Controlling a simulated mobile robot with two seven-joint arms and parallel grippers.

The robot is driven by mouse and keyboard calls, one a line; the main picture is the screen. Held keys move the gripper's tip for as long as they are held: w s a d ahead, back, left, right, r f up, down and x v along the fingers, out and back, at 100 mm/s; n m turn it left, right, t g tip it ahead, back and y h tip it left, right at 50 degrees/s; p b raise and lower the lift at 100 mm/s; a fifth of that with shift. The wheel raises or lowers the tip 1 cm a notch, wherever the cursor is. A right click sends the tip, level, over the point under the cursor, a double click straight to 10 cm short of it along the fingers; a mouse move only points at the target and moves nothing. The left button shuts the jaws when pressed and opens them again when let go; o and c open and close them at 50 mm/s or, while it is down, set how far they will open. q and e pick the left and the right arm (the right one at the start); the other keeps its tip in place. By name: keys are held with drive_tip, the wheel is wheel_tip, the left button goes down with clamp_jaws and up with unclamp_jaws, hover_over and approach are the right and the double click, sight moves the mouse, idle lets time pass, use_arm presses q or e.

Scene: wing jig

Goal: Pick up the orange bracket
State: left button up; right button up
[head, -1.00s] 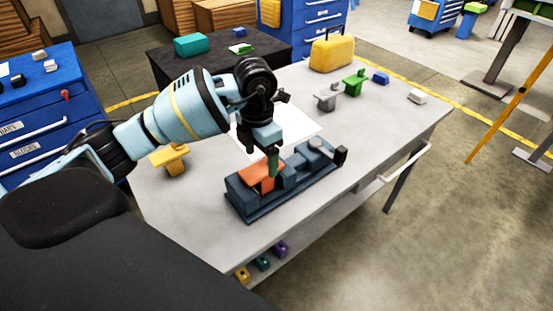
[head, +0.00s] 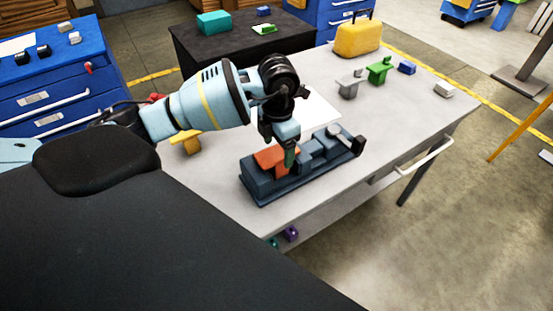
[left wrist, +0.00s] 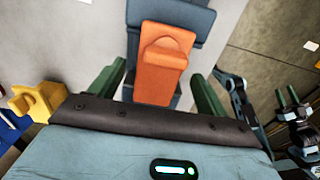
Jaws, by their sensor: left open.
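The orange bracket (head: 277,158) sits on the dark blue jig (head: 262,190) at its left end. My left gripper (head: 289,158) is above the bracket, pointing down, with its green fingers low beside it. In the left wrist view the orange bracket (left wrist: 163,68) lies ahead between the two open fingers of my left gripper (left wrist: 156,90). Bare gaps show on both sides. I cannot tell how far apart in height they are.
The jig stands on a grey table (head: 215,205) near its front edge. A yellow bracket (head: 187,142) is left of the jig. Grey (head: 349,85) and green (head: 379,70) brackets, a blue block (head: 407,68) and a yellow case (head: 358,39) stand farther back.

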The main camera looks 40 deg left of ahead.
sight(277, 152)
use_arm(q)
wheel_tip(277, 152, down, 3)
drive_tip(key=shift+a+f, duration=0.1)
drive_tip(key=shift+f, duration=0.05)
drive_tip(key=c, duration=1.3)
drive_tip(key=shift+r, duration=5.1)
